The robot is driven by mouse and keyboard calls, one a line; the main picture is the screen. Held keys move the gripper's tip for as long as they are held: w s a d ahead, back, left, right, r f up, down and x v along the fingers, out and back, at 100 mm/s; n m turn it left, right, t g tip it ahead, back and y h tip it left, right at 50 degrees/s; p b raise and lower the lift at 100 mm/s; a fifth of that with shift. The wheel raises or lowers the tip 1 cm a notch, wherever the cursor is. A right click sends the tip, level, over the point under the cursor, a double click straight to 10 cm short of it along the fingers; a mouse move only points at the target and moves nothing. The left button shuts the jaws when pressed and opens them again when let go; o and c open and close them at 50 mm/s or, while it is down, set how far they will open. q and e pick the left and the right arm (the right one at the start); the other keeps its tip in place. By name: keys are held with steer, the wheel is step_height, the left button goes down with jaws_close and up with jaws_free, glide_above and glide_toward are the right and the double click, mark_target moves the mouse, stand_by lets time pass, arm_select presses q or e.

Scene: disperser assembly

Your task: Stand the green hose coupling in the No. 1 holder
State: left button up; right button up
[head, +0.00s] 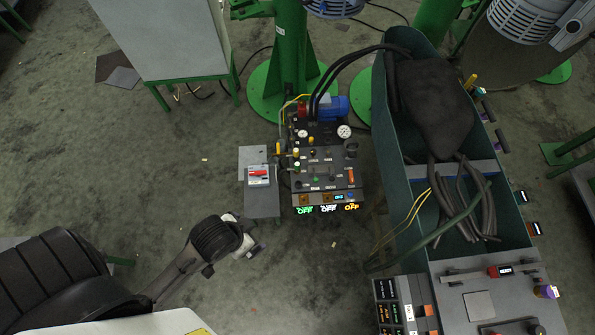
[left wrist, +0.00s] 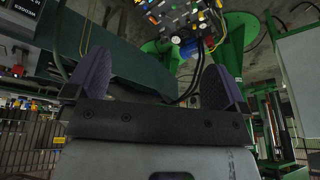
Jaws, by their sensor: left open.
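I cannot pick out the green hose coupling or the No. 1 holder for certain in either view. The control console (head: 322,170) in the head view carries small coloured caps and knobs, too small to identify. It also shows at the top of the left wrist view (left wrist: 185,18). My left gripper (head: 250,242) hangs over the floor to the lower left of the console, apart from it. In the left wrist view its two purple-grey fingers (left wrist: 157,80) stand wide apart with nothing between them. My right gripper is not in view.
A long green trough (head: 385,130) with black hoses stands right of the console. A grey side shelf (head: 262,204) holds a red-and-white box (head: 258,175). A panel with a purple-capped part (head: 545,291) is at lower right. Floor below the console is clear.

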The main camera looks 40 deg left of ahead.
arm_select(q)
steer(key=shift+d, duration=0.3)
steer(key=shift+c, duration=0.2)
steer(key=shift+a, duration=0.1)
steer(key=c, duration=0.5)
steer(key=shift+a, duration=0.1)
steer(key=shift+c, duration=0.2)
